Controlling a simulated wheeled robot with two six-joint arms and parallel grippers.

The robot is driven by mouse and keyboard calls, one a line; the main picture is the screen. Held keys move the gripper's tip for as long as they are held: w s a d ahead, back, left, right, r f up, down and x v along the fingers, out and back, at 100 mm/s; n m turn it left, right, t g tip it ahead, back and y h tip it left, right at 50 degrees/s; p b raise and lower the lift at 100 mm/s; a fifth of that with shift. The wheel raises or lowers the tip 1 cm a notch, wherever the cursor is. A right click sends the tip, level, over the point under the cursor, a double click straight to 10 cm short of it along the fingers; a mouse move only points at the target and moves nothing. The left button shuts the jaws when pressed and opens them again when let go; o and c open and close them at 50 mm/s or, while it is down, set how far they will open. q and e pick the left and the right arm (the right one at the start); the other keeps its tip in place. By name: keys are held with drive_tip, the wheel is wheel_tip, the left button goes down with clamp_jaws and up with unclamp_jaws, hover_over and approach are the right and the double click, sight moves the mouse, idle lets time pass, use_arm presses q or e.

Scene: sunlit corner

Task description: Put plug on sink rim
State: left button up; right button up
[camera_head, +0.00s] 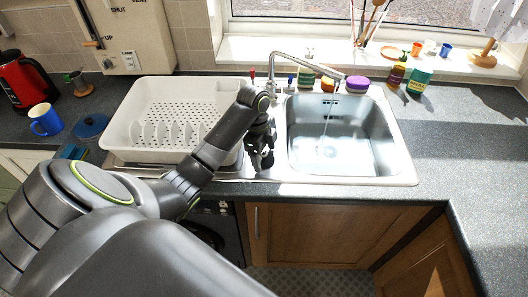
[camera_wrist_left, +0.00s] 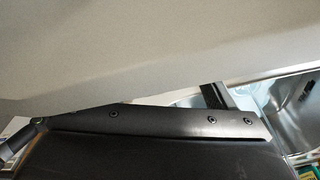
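The steel sink (camera_head: 345,120) has a pale rim (camera_head: 345,180) that runs along the counter's front edge. I cannot make out the plug with certainty; a small round detail shows at the drain (camera_head: 328,151) on the basin floor. My left gripper (camera_head: 262,163) points down just left of the basin, over the strip between the basin and the dish rack. Its dark fingers are small and partly in shadow, so I cannot tell their opening or whether they hold anything. In the left wrist view, part of the sink (camera_wrist_left: 296,110) shows at the right. My right gripper is not in view.
A white dish rack (camera_head: 150,92) stands left of the sink. The tap (camera_head: 305,62) arches over the basin's back. A blue mug (camera_head: 45,120) and red kettle (camera_head: 22,82) are far left. The right counter (camera_head: 460,150) is clear.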

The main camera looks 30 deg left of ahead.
sight(264, 152)
use_arm(q)
drive_tip(key=shift+r, duration=0.55)
drive_tip(key=r, duration=0.3)
drive_tip(key=shift+a+r, duration=0.15)
drive_tip(key=shift+a, duration=0.15)
wheel_tip(264, 152, up, 8)
drive_tip(key=a+p, duration=0.1)
drive_tip(key=p, duration=0.5)
drive_tip(key=shift+s, duration=0.15)
